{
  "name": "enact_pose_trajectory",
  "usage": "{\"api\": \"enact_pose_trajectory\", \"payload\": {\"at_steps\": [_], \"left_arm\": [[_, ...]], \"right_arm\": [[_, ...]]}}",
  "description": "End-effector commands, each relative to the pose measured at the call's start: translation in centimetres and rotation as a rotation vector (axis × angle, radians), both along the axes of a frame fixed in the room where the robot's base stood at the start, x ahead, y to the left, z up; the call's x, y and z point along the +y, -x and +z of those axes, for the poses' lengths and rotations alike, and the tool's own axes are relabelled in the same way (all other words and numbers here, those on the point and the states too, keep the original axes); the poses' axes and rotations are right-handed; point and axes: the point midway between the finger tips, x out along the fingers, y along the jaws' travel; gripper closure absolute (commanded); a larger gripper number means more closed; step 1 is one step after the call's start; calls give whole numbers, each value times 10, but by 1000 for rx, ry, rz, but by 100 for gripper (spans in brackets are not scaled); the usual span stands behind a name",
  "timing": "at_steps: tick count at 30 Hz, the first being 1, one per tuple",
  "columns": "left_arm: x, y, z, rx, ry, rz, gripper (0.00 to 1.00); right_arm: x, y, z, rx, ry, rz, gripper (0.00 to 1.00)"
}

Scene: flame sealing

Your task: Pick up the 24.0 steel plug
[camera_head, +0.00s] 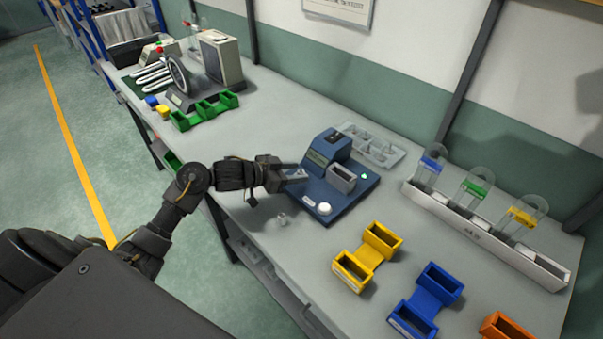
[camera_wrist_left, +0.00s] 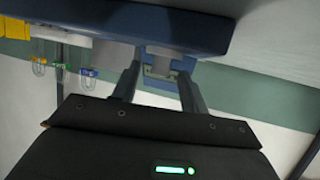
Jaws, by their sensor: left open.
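The frames do not clearly label a 24.0 steel plug. A small pale metallic piece (camera_head: 282,219) stands on the bench in front of the blue device; I cannot tell whether it is the plug. My left gripper (camera_head: 299,174) is open at the left side of the blue device (camera_head: 327,152), a little above the bench. In the left wrist view its two fingers (camera_wrist_left: 155,90) are apart, with the blue device (camera_wrist_left: 215,35) beyond them. A small grey part (camera_wrist_left: 160,70) shows between the fingers; I cannot tell what it is. My right gripper is in neither view.
A clear tray (camera_head: 368,147) with small pieces sits behind the device. Yellow bins (camera_head: 366,257), a blue bin (camera_head: 427,298) and an orange bin (camera_head: 505,327) lie to the right. A white rack (camera_head: 482,236) stands along the wall. Green bins (camera_head: 205,111) and equipment are at left.

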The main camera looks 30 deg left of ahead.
Motion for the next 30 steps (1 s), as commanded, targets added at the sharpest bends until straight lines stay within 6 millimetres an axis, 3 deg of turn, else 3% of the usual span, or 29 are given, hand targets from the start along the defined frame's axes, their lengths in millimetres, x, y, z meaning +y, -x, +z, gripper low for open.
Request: {"api": "enact_pose_trajectory", "payload": {"at_steps": [10, 20, 30], "left_arm": [[-4, -6, -4, 0, -1, 0, 57], [-4, -6, -4, 0, -1, 0, 100], [-4, -6, -1, -2, -2, -1, 100]], "right_arm": [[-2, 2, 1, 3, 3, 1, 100], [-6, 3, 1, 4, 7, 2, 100], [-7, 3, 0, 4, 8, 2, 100]]}}
